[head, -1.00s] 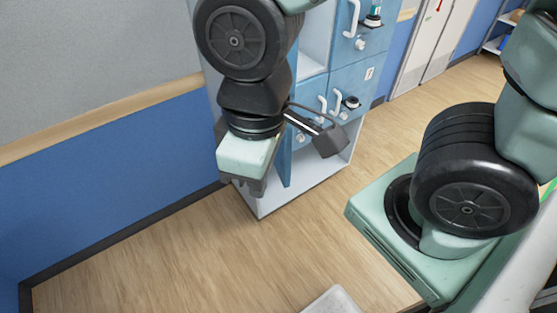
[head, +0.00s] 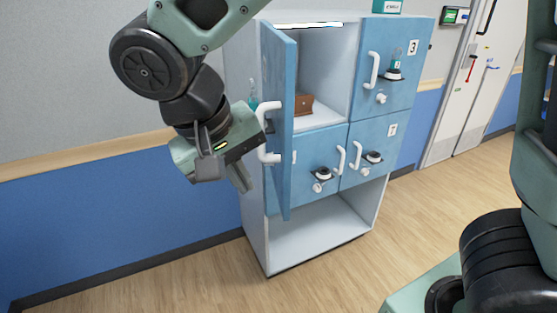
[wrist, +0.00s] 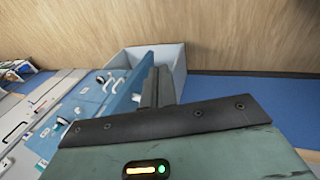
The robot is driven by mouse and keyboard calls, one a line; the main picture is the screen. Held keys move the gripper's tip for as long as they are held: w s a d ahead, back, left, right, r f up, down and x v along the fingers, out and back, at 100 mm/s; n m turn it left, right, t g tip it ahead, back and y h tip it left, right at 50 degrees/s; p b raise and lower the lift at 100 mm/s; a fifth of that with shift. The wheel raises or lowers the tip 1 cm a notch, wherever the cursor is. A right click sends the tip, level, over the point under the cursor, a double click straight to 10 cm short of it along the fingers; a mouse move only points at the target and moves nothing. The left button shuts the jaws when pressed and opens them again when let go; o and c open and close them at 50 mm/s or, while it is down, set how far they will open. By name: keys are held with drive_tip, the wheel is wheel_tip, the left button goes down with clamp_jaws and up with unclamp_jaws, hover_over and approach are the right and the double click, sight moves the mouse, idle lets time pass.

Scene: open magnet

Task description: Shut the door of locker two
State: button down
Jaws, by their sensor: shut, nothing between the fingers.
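The blue locker door (head: 278,165) at the upper left of the cabinet stands wide open, swung out towards me, nearly edge-on in the head view. Its number is not readable, so I cannot confirm that it is locker two. A white handle (head: 266,152) is on its outer face. The compartment behind it (head: 322,75) is open and holds a brown box (head: 303,104). My gripper (head: 243,180) is shut and empty, just left of the door on its outer side, fingers pointing down. In the wrist view its fingers (wrist: 158,88) are together; contact with the door cannot be told.
The door marked 3 (head: 390,68) and the two lower doors (head: 305,170) look shut, with white handles and dark latch fittings. An open shelf space (head: 318,222) lies below. A grey and blue wall (head: 110,215) stands at left. The wooden floor in front is clear.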

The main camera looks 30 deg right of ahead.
sight(266, 155)
drive_tip(key=w+r+m+t+h, duration=0.2)
drive_tip(key=w+r+m+h, duration=0.15)
drive_tip(key=w, duration=0.25)
drive_tip(key=shift+m+y, duration=0.25)
drive_tip(key=shift+m, duration=0.4)
drive_tip(key=d+f+p, duration=0.1)
drive_tip(key=d+f, duration=0.1)
drive_tip(key=w+d+f+p, duration=0.1)
drive_tip(key=d+f+p, duration=0.1)
drive_tip(key=d, duration=0.1)
drive_tip(key=w+d+f+p, duration=0.1)
drive_tip(key=d+f+p, duration=0.1)
drive_tip(key=shift+d+f, duration=0.2)
drive_tip(key=shift+d, duration=0.1)
drive_tip(key=shift+d+f, duration=0.2)
drive_tip(key=shift+d, duration=0.25)
drive_tip(key=shift+d, duration=0.15)
